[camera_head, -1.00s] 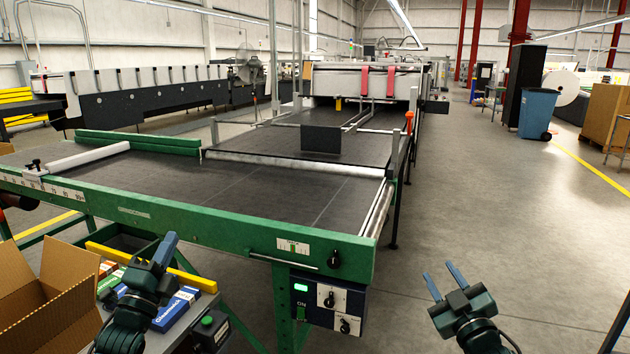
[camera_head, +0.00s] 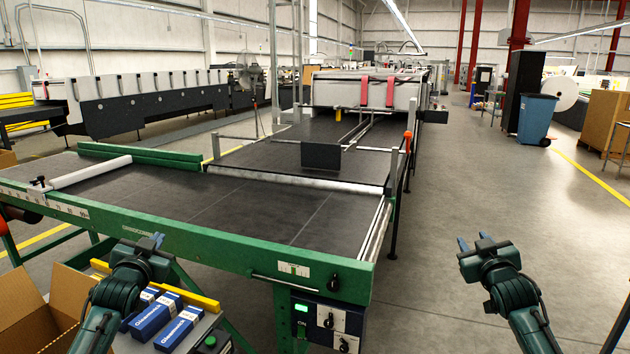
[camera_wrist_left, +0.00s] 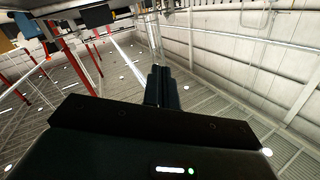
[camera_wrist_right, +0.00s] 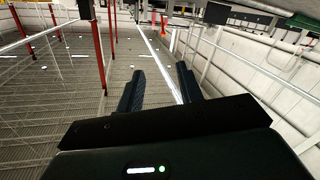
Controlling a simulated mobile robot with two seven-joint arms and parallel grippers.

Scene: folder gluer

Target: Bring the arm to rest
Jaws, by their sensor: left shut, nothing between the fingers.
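My left gripper (camera_head: 156,241) is raised over the front edge of the green-framed table, above the side shelf. In the left wrist view its two dark fingers (camera_wrist_left: 160,84) stand side by side, shut and empty. My right gripper (camera_head: 475,242) is raised over bare floor to the right of the table. In the right wrist view its fingers (camera_wrist_right: 160,88) are spread apart with nothing between them. Both wrist views look up at the ceiling and walls.
The green-framed feed table (camera_head: 230,252) of the folder gluer spans the front. An open cardboard box (camera_head: 35,310) and blue cartons (camera_head: 153,316) sit below my left arm, beside a yellow bar (camera_head: 200,298). The floor (camera_head: 470,190) on the right is clear.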

